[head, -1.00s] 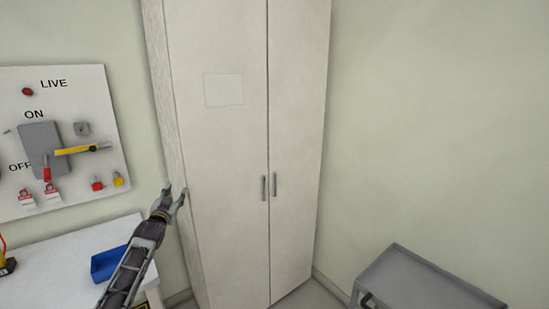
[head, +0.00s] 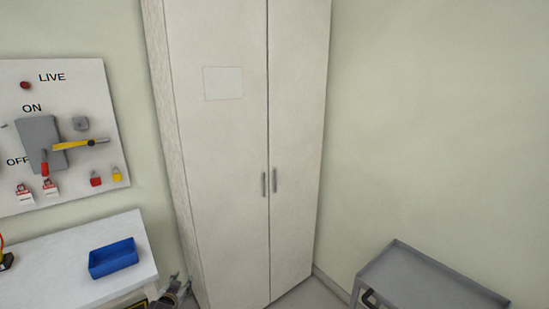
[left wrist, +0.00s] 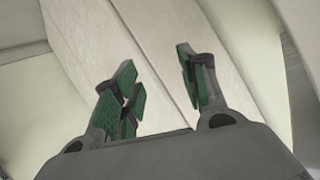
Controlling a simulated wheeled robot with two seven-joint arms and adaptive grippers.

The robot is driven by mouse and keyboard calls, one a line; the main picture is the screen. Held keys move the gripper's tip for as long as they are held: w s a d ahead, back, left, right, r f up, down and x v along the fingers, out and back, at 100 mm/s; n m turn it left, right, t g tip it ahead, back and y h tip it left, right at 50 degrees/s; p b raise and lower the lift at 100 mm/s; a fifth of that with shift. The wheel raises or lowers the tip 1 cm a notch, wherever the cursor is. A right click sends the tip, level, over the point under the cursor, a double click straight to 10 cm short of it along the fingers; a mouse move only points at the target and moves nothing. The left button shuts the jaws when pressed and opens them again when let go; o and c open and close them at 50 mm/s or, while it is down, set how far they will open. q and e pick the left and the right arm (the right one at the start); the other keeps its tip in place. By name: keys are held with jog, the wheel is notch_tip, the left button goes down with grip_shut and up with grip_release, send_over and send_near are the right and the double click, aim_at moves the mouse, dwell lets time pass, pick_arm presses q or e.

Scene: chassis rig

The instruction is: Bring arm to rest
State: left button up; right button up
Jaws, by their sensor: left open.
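My left gripper (head: 179,286) shows at the bottom of the head view, low beside the right end of the white table and in front of the cabinet's base. In the left wrist view its two green-padded fingers (left wrist: 158,95) stand apart with nothing between them. Beyond the fingers is a pale panelled surface, likely the cabinet (left wrist: 125,45). Most of my left arm is out of the head view. My right gripper is not in view.
The white table (head: 50,262) holds a blue bin (head: 113,258). A switch panel (head: 100,150) with a yellow-handled lever hangs above. The tall cabinet (head: 225,180) is shut. A grey cart (head: 420,285) stands at the lower right.

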pick_arm(q)
jog(key=s+d+f+g+b, duration=0.25)
jog(key=s+f+g, duration=0.35)
jog(key=s+f, duration=2.4)
jog(key=s+d+f+g, duration=0.1)
jog(key=s+f, duration=0.4)
jog(key=s, duration=0.6)
jog(key=s+d+f+g+b, duration=0.1)
jog(key=s+f+g, duration=0.1)
jog(key=s+f, duration=0.4)
jog(key=s+d+f+g+b, duration=0.1)
jog(key=s+f, duration=0.4)
jog(key=s, duration=1.1)
jog(key=shift+s+f+g, duration=0.2)
jog(key=shift+s+g, duration=0.2)
jog(key=shift+g, duration=0.4)
